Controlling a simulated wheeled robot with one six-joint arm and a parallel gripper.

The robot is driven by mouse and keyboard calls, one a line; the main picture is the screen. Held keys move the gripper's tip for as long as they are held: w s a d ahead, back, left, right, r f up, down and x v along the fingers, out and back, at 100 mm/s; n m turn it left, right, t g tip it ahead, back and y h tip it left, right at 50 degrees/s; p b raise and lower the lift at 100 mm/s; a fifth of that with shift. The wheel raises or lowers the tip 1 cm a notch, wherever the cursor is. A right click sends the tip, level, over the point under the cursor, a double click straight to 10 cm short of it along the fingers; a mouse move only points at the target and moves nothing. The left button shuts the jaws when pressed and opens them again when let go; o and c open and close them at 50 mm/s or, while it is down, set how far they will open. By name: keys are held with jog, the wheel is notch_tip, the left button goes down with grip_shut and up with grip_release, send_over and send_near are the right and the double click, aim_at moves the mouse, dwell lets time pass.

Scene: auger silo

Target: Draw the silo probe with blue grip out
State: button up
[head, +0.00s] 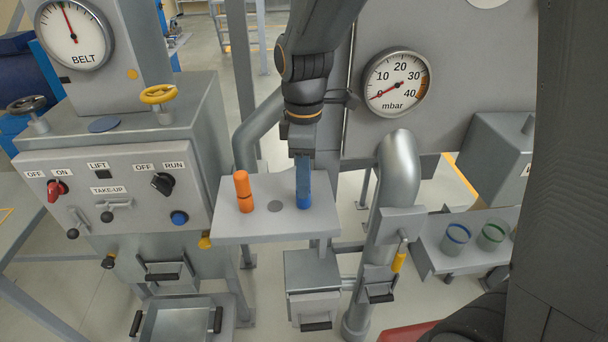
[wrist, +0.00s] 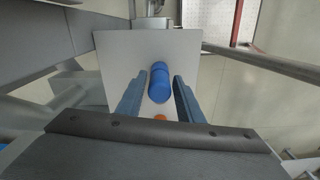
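The silo probe with blue grip (head: 304,200) stands upright at the right side of a grey plate (head: 235,231). My gripper (head: 303,172) points down directly over it in the head view. In the wrist view the blue grip (wrist: 160,84) lies between the two fingers of my gripper (wrist: 160,76), with a narrow gap on each side. The fingers are open and do not appear to touch it. How deep they reach along the grip is hard to tell. The probe's shaft below the plate is not visible.
An orange grip (head: 243,191) stands left on the same plate, with a dark round spot (head: 275,206) between. A thick grey pipe (head: 397,175) rises close on the right. A control cabinet (head: 125,185) stands left. A rack with cups (head: 457,236) is at right.

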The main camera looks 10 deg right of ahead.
grip_shut()
jog(key=shift+r+p, duration=0.8)
jog(key=shift+p, duration=0.05)
dwell(0.5)
jog(key=shift+r+p, duration=2.95)
jog(key=shift+r, duration=0.4)
